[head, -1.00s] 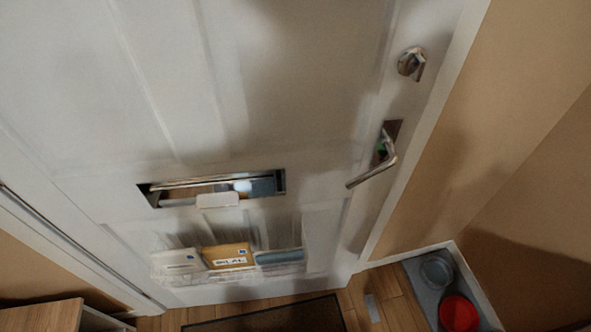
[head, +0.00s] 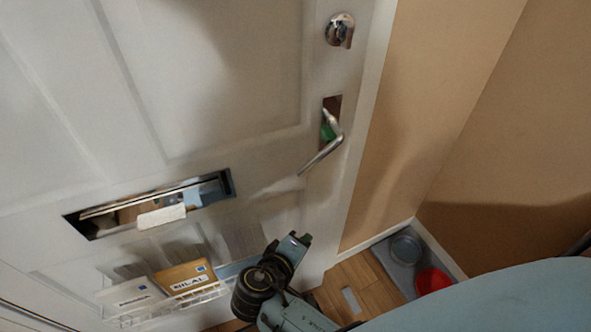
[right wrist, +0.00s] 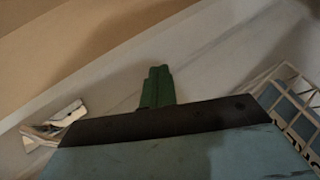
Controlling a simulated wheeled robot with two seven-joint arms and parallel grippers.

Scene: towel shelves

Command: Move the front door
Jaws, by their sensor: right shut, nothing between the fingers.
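The white panelled front door (head: 230,75) fills the left and middle of the head view and looks closed against its frame. Its silver lever handle (head: 322,155) sits near the right edge, angled down to the left, with a round lock knob (head: 340,30) above it. My right gripper (head: 301,238) is below the handle, in front of the lower door, and apart from the handle. Its green fingers (right wrist: 157,88) are together and empty in the right wrist view. A shiny metal piece at the left there is too unclear to name. My left gripper is out of view.
A letter slot (head: 150,203) with mail in it crosses the door. A grey tray (head: 386,254) with a grey bowl and a red bowl (head: 433,280) lies on the wooden floor by the right wall.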

